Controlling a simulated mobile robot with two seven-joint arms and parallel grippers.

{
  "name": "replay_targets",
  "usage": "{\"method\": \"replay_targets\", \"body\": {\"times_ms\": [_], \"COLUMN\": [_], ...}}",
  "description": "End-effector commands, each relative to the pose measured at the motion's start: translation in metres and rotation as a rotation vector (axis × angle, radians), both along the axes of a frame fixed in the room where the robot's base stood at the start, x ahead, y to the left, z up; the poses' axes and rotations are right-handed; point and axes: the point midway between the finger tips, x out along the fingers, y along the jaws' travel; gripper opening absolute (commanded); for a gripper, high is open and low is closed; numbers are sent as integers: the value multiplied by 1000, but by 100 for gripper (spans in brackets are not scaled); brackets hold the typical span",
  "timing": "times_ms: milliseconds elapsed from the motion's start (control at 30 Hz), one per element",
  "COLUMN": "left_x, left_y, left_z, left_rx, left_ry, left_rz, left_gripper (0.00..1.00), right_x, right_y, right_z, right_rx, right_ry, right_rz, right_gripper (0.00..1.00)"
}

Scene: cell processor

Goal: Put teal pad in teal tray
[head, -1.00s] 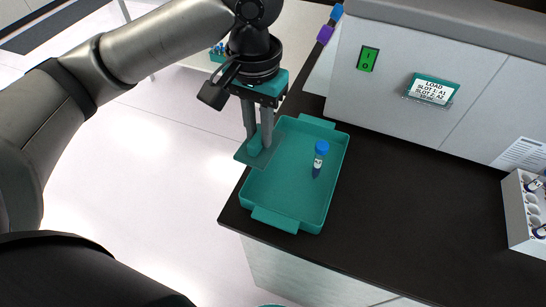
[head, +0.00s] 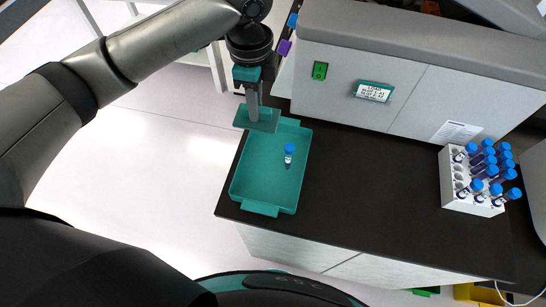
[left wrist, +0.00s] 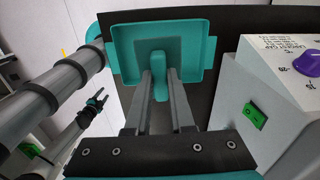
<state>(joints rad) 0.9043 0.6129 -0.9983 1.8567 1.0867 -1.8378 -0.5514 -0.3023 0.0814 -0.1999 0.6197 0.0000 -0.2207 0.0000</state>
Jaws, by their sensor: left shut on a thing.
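My left gripper (head: 252,108) is shut on the teal pad (head: 266,126), a flat plate with an upright grip. It holds the pad at the far left corner of the teal tray (head: 262,208), partly overlapping it in the head view. Any gap below the pad is hard to judge. In the left wrist view the fingers (left wrist: 160,80) close on the teal grip, with the tray (left wrist: 210,55) behind. A blue-capped tube (head: 289,154) is in the tray. A small dark gripper, apparently my right one (left wrist: 97,99), shows in the left wrist view, its jaws unclear.
The tray sits at the left edge of the black counter (head: 345,190). A grey machine (head: 390,80) with a green switch (head: 320,71) stands behind. A white rack (head: 465,200) of blue-capped tubes is at the right. The counter between tray and rack is clear.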

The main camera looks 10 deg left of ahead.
Motion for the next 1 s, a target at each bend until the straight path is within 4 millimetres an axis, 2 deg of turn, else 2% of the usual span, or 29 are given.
{"method": "replay_targets", "body": {"times_ms": [67, 167, 500, 633, 1000], "left_x": [0, 0, -1, 0, 0], "left_y": [0, 0, 0, 0, 0], "left_z": [-1, -16, -108, -138, -180], "left_rx": [2, 2, 3, 3, 4], "left_ry": [2, 5, 6, 4, 2], "left_rz": [-25, -35, -33, -33, -33], "left_gripper": [0, 0, 0, 0, 0], "right_x": [0, 0, 1, 2, 2], "right_y": [0, 0, 0, 0, 1], "right_z": [4, 3, -1, -3, -6], "right_rx": [0, 0, 1, 1, 1], "right_ry": [0, -1, -2, -3, -4], "right_rz": [0, -1, -1, -1, -1], "right_gripper": [52, 52, 52, 52, 52]}}
